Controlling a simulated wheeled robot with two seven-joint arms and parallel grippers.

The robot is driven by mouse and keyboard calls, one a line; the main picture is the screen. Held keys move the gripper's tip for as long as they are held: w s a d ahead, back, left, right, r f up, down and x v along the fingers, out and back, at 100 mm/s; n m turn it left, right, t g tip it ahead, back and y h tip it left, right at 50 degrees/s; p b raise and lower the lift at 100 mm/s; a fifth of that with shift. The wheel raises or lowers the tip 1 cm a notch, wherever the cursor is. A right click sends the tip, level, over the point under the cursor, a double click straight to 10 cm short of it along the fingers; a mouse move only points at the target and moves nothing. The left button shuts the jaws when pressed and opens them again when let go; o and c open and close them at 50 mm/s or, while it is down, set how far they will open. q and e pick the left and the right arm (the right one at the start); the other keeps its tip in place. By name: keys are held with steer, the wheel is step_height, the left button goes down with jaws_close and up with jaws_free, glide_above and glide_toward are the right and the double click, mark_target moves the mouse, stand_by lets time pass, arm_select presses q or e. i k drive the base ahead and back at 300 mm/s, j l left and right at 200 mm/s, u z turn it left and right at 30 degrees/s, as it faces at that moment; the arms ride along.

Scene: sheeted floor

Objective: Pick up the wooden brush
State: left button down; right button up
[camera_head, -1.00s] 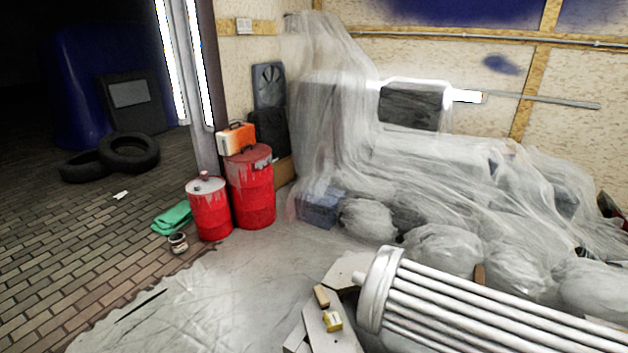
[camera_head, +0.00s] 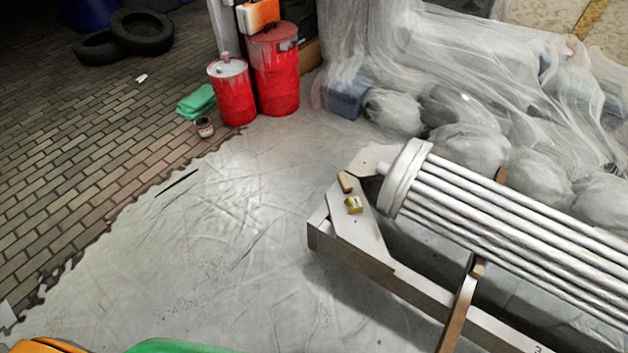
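A small tan wooden piece (camera_head: 345,182), which may be the wooden brush, lies on the pale flat end of a low wooden frame (camera_head: 357,231). It is too small to make out any bristles. A small yellowish block (camera_head: 354,204) lies just in front of it on the same board. Neither of my grippers is in view.
A large white ribbed cylinder (camera_head: 500,210) rests on the frame to the right. Red drums (camera_head: 233,95), a green cloth (camera_head: 197,102) and a small can (camera_head: 204,127) stand farther back. Orange and green shapes cross the bottom edge.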

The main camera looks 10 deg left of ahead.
mark_target(344, 183)
steer(key=z, duration=1.4)
steer(key=u, duration=1.4)
steer(key=i+j+z, duration=0.2)
steer(key=i+j, duration=0.6)
steer(key=i+j+z, duration=0.15)
steer(key=i+j, duration=0.65)
steer(key=j, duration=0.1)
